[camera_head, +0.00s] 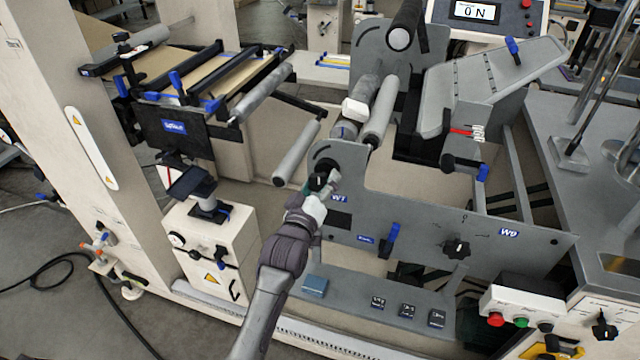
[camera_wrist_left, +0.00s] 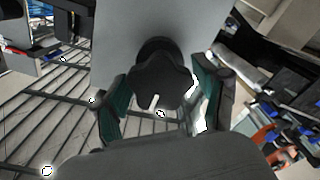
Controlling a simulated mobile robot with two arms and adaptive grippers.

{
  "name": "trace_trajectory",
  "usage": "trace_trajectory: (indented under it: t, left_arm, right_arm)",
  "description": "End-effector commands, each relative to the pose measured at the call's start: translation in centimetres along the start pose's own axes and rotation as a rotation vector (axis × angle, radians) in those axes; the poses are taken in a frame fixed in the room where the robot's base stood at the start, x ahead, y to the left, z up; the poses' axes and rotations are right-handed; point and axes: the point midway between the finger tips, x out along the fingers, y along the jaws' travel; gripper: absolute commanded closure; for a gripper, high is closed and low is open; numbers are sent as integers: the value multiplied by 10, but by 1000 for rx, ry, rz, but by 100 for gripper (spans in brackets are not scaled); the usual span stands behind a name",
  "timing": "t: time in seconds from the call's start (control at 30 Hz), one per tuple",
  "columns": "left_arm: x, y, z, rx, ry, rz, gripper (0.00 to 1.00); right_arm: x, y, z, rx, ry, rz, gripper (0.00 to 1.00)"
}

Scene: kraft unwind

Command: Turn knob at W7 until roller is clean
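A black lobed knob (camera_wrist_left: 162,85) fills the middle of the left wrist view, on a grey panel. In the head view, my left gripper (camera_head: 325,184) is at this knob, on the left end of the front plate beside the blue label W7 (camera_head: 339,198), and largely hides it. In the wrist view, my left gripper (camera_wrist_left: 161,98) has its green-padded fingers apart, one on each side of the knob. I cannot tell whether the pads touch it. A grey roller (camera_head: 380,112) lies behind the plate, with a white block (camera_head: 355,109) beside it. My right gripper is not seen.
Another black knob (camera_head: 456,248) sits on the plate near the label W9 (camera_head: 508,232). A blue lever (camera_head: 390,238) stands between the two knobs. A button box (camera_head: 522,300) stands at lower right. A display (camera_head: 475,12) reads 0 N.

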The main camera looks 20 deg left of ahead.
Motion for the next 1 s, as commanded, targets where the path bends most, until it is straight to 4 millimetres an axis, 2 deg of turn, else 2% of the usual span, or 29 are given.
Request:
trace_trajectory:
  t: [0.03, 0.23, 0.4, 0.7, 0.87, 1.0]
  left_arm:
    - [0, 0, 0, 0, 0, 0, 43]
    - [0, 0, 0, 0, 0, 0, 76]
    - [0, 1, -1, 64, -1, 0, 76]
    - [0, 1, -1, 400, -1, 0, 76]
    - [0, 1, -1, 490, 0, 1, 76]
    - [0, 0, -1, 696, -1, 0, 76]
  right_arm:
    - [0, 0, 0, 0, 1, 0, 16]
    - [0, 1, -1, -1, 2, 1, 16]
    - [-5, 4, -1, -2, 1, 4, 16]
    - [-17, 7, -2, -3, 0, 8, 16]
    - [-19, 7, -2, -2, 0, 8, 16]
    - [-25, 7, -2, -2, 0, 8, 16]
